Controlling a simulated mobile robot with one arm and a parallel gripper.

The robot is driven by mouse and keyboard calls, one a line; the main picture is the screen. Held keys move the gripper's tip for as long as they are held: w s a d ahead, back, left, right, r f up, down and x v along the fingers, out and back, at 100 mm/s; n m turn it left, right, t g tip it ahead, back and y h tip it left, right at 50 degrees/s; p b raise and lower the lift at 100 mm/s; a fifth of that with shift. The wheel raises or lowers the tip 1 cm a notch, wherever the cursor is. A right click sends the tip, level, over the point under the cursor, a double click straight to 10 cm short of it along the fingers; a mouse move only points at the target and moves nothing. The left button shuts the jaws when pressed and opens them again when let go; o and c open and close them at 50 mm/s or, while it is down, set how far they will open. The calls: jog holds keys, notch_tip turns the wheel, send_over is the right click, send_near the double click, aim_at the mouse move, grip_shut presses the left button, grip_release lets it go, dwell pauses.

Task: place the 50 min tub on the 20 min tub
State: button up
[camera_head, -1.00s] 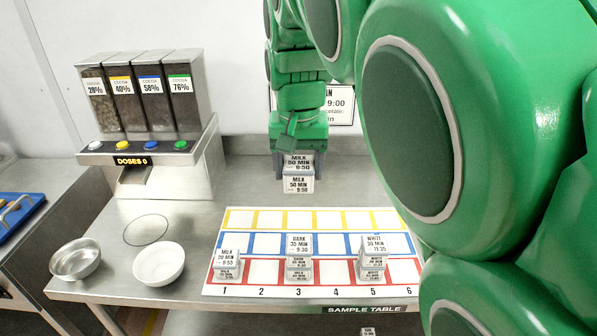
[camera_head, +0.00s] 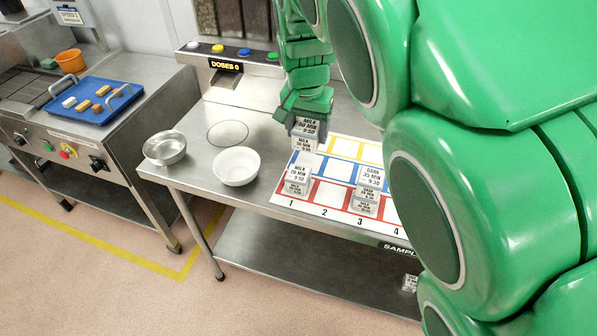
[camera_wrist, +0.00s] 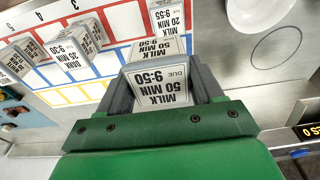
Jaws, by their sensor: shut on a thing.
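The 50 min tub (camera_head: 305,145), with white "MILK 50 MIN 9:50" labels, is between the jaws of my gripper (camera_head: 306,122). My gripper is shut on it, and its label fills the middle of the wrist view (camera_wrist: 162,88). The 20 min tub (camera_head: 297,188) stands on the red cell of column 1 and carries a white label. It also shows in the wrist view (camera_wrist: 168,20), at the top, beyond the held tub and apart from it. In the head view the held tub is behind and slightly right of the 20 min tub. The held tub's underside is hidden.
A 35 min dark tub (camera_head: 366,203) stands on the red row at column 3. A white bowl (camera_head: 236,167) and a metal bowl (camera_head: 165,148) are left of the sample mat (camera_head: 330,208). The dispenser (camera_head: 232,72) is behind. My arm hides the mat's right side.

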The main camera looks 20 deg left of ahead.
aim_at(296, 129)
jog(key=shift+s+a+f, duration=0.25)
jog(key=shift+a+f, duration=0.55)
jog(key=shift+a, duration=0.1)
jog(key=shift+a+f, duration=0.1)
jog(key=shift+f, duration=4)
jog(key=shift+f, duration=0.1)
jog(key=o, duration=1.1)
jog(key=r, duration=0.4)
jog(key=s+r, duration=0.1)
jog(key=r, duration=0.7)
jog(key=shift+s, duration=0.2)
